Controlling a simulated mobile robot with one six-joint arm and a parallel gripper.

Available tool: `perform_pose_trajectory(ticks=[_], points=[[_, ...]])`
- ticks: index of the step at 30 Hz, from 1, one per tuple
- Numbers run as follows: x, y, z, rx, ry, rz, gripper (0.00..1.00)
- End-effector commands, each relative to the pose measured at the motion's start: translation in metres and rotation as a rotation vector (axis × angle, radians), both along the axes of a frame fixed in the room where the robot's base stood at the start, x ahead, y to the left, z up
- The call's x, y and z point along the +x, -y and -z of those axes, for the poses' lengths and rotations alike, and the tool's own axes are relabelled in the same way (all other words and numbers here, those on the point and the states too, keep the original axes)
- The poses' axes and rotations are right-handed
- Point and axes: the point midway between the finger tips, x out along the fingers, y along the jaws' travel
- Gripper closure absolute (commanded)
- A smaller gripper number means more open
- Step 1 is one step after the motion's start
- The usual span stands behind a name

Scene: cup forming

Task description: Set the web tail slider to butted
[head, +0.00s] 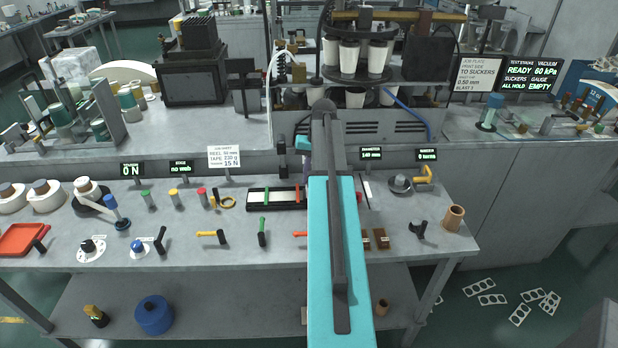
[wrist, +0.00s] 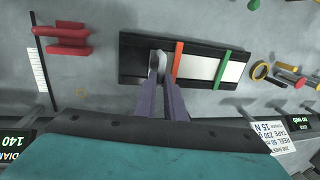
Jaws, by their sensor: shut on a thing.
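The splice strip (head: 260,207) is a long black tray with white bands on the bench. A green bar (head: 267,196) and an orange bar (head: 298,195) cross it. In the wrist view the tray (wrist: 128,58), the orange bar (wrist: 178,62) and the green bar (wrist: 223,66) show again. My gripper (wrist: 160,62) is over the tray's dark left part, just left of the orange bar. Its jaws are shut on a small piece there, seemingly the web tail slider, mostly hidden between the fingers. In the head view my arm hides the gripper.
A red slider (wrist: 65,42) stands beside a white scale (wrist: 38,70) in the wrist view. A brass-coloured ring (head: 227,202) and several coloured knobs lie left of the tray. A job sheet sign (head: 224,157) stands behind it. Levers (head: 262,236) stand in front.

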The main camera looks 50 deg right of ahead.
Motion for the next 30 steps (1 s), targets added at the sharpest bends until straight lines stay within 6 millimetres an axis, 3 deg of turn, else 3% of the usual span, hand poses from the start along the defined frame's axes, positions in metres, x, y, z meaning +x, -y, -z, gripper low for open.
perform_pose_trajectory(ticks=[2, 3, 6, 20, 30], points=[[0.006, -0.006, -0.001, 0.012, 0.013, -0.01, 1.0], [0.005, -0.005, -0.001, 0.012, 0.013, -0.009, 0.84], [0.003, -0.003, -0.001, 0.013, 0.012, -0.005, 0.72], [-0.001, 0.001, -0.007, 0.009, 0.009, 0.001, 0.72], [-0.005, 0.007, -0.04, 0.01, 0.01, 0.003, 0.72]])
